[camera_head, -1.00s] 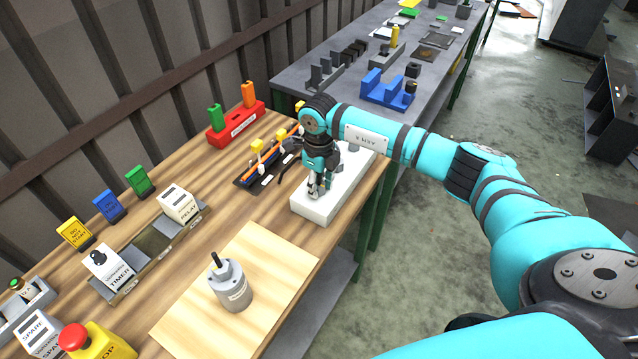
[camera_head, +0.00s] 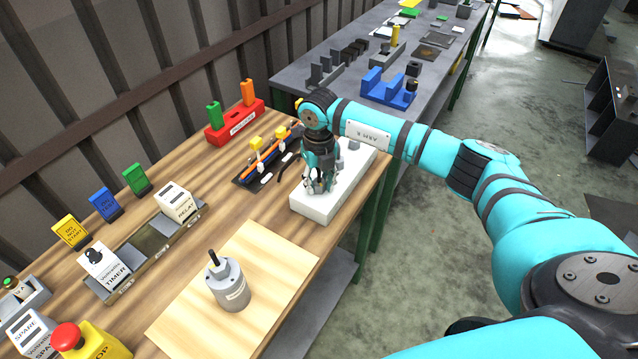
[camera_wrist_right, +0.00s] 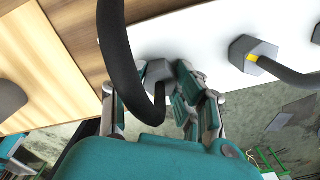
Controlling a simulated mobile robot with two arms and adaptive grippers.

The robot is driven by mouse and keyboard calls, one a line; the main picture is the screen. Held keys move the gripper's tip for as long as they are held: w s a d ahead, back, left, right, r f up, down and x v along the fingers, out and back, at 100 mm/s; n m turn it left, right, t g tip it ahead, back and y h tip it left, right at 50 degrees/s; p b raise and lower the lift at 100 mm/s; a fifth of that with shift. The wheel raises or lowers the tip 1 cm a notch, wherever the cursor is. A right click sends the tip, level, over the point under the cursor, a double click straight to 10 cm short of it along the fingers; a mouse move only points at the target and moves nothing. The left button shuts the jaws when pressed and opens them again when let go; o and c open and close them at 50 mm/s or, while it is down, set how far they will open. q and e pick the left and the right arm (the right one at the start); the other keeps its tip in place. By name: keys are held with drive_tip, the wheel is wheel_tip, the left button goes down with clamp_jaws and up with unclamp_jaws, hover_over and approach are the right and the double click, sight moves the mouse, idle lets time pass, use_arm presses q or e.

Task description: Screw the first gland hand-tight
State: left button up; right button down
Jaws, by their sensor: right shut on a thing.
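A long white block (camera_head: 352,176) lies near the table's right edge. My right gripper (camera_head: 321,187) points down over its near end. In the wrist view, the right gripper (camera_wrist_right: 157,103) is shut on a grey hexagonal gland (camera_wrist_right: 158,70) at the white surface (camera_wrist_right: 195,35). A thick black cable (camera_wrist_right: 118,50) curves past this gland, close to the fingers. Another grey hexagonal gland (camera_wrist_right: 246,52), with a yellow mark and a black cable, stands apart to the right. The held gland's thread and seating are hidden. My left gripper is not in view.
A grey cylindrical motor-like part (camera_head: 230,286) stands on a pale board (camera_head: 275,258). A dark tray with yellow-topped parts (camera_head: 257,146) and a red holder (camera_head: 234,127) lie behind the block. A yellow emergency-stop box (camera_head: 92,343) is at the near left.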

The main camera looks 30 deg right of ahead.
drive_tip(key=m, duration=0.4)
drive_tip(key=shift+m+b, duration=0.3)
drive_tip(key=m, duration=0.4)
drive_tip(key=shift+m, duration=0.3)
drive_tip(key=m, duration=0.4)
drive_tip(key=shift+m, duration=0.3)
drive_tip(key=shift+m+p, duration=0.35)
drive_tip(key=shift+m, duration=1.45)
drive_tip(key=c, duration=1)
unclamp_jaws()
